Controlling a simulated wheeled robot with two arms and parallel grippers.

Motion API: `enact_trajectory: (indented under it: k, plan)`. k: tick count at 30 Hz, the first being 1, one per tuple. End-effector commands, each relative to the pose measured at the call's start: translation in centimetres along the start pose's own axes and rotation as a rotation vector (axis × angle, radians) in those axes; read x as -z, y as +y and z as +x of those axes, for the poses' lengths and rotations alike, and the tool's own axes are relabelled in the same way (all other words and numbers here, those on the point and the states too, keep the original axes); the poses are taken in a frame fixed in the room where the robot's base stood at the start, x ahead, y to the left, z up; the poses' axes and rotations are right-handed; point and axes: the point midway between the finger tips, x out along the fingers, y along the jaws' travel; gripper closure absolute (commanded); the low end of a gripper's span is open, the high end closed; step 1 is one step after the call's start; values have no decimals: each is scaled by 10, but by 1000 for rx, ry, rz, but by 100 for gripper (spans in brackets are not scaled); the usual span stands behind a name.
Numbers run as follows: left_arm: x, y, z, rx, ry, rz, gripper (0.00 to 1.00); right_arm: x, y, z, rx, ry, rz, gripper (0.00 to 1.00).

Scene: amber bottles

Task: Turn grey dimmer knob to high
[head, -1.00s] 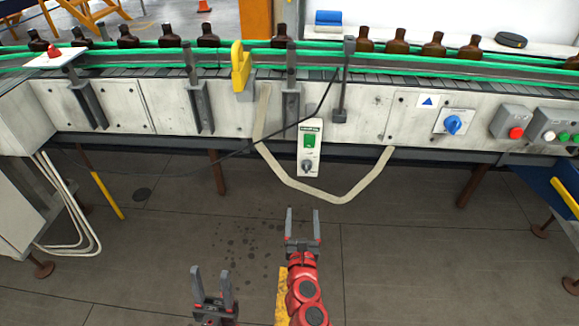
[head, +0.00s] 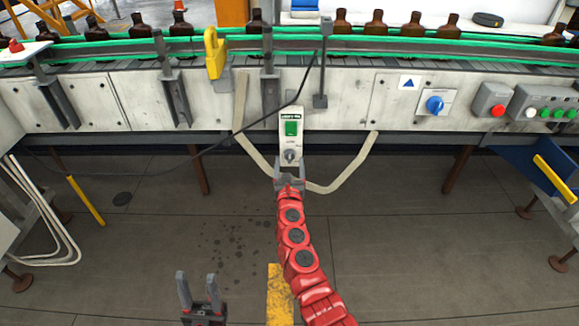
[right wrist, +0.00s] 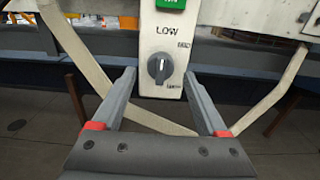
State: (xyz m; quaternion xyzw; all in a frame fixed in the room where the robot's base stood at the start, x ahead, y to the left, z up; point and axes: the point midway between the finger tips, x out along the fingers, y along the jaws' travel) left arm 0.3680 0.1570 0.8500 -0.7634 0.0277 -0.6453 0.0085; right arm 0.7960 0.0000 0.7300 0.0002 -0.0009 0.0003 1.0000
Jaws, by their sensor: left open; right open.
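The grey dimmer knob (head: 290,155) sits low on a white control box (head: 283,143) hanging from the conveyor front. In the right wrist view the knob (right wrist: 160,68) is round and dark grey, with a pale pointer mark near its top. "LOW" is printed above it, with smaller, hard-to-read print to its right and below. My right gripper (right wrist: 161,84) is open, its fingers pointing at the box on either side of the knob, apparently not touching it. In the head view the right gripper (head: 289,172) is just below the knob. My left gripper (head: 199,292) is open and empty, low over the floor.
A green button (head: 291,128) is above the knob. A beige conduit (head: 350,167) loops beside and behind the box, and a black cable (head: 230,141) crosses nearby. A blue rotary switch (head: 435,104) and a red button (head: 497,109) are further right. Brown bottles line the conveyor.

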Motion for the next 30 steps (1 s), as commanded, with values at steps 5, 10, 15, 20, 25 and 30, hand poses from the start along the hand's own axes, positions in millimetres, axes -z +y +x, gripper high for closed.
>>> enact_trajectory:
  k: [5,10,15,20,25,30]
  plan:
    - [-1,0,-8,0,0,0,50,3,-1,13,2,3,-1,24]
    - [-1,0,-8,0,0,0,50,1,-1,16,1,3,0,24]
    - [-1,0,-8,0,0,0,50,1,-1,15,1,2,0,26]
    - [-1,0,-8,0,0,0,50,1,-1,15,1,2,0,55]
    - [-1,0,-8,0,0,0,50,1,-1,15,1,2,0,85]
    - [-1,0,-8,0,0,0,50,1,-1,15,1,2,0,100]
